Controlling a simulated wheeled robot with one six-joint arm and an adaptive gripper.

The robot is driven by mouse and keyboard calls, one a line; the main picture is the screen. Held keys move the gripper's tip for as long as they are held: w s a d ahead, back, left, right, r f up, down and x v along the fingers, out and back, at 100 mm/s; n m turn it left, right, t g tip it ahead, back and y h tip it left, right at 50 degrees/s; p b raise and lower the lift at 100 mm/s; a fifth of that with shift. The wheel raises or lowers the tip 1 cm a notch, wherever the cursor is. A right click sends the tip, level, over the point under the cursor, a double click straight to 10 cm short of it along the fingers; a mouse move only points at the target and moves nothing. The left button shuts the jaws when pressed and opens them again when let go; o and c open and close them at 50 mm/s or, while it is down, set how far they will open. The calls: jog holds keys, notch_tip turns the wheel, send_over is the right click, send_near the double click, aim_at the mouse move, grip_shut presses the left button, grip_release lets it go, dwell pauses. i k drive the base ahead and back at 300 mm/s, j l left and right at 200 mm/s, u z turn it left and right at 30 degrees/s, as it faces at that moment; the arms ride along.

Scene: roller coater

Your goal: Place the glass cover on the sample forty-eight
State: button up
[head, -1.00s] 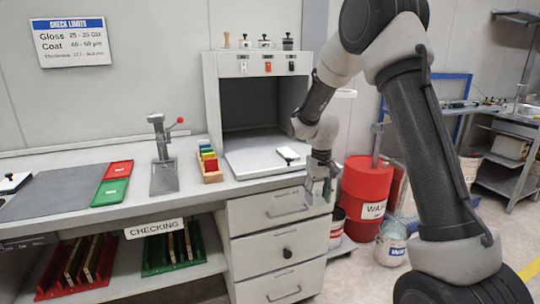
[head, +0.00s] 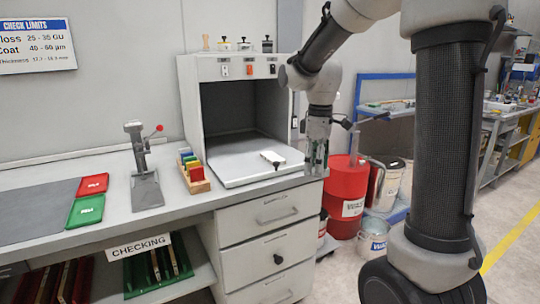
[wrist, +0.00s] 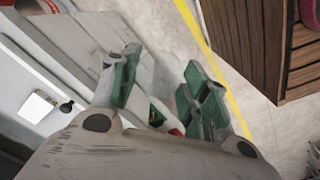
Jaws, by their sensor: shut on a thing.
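My gripper (head: 317,158) hangs fingers-down at the front right corner of the light booth, above the floor beside the drawers. In the wrist view my gripper's fingers (wrist: 160,95) stand apart, with green at both tips. A greenish, see-through piece shows at the fingertips in the head view and seems to be the glass cover; its outline is hard to make out. A small white panel (head: 272,157) lies on the booth's floor, left of my gripper and apart from it. It also shows in the wrist view (wrist: 38,106). I cannot read a number on it.
The light booth (head: 224,177) is open at the front. A rack of coloured blocks (head: 194,174), a lever press (head: 146,190) and red and green trays (head: 85,211) stand left on the bench. A red drum (head: 346,190) stands right of the drawers. A wooden box (wrist: 245,40) shows in the wrist view.

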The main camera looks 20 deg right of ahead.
aim_at(272, 156)
jog(key=i, duration=1.35)
